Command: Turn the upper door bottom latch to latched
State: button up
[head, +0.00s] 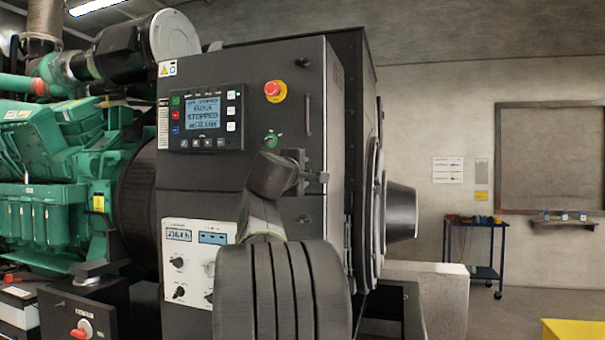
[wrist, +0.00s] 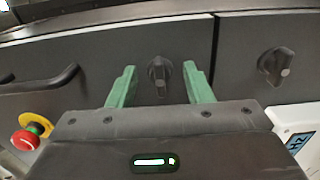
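The upper door (head: 318,120) of the dark control cabinet is shut. Its bottom latch (wrist: 159,76) is a dark knob near the door's lower seam, seen between my fingertips in the wrist view. Its grip bar looks roughly lengthwise to my fingers; I cannot read any latch marking. My gripper (wrist: 158,85) is open, with one green finger on each side of the knob and a gap to both. In the head view my arm and gripper hide this latch.
A second knob (wrist: 277,66) sits across the seam on the neighbouring door. The door handle (wrist: 45,80) and red emergency stop (wrist: 26,140) lie left in the wrist view. A display panel (head: 205,118) is on the cabinet's front. A blue cart (head: 474,255) stands at the back right.

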jog(key=b+v, duration=0.2)
jog(key=v, duration=1.2)
jog(key=shift+w, duration=0.2)
jog(key=p+x, duration=0.2)
jog(key=x, duration=1.1)
jog(key=shift+w+d, duration=0.2)
jog(key=shift+w, duration=0.15)
jog(key=shift+s, duration=0.1)
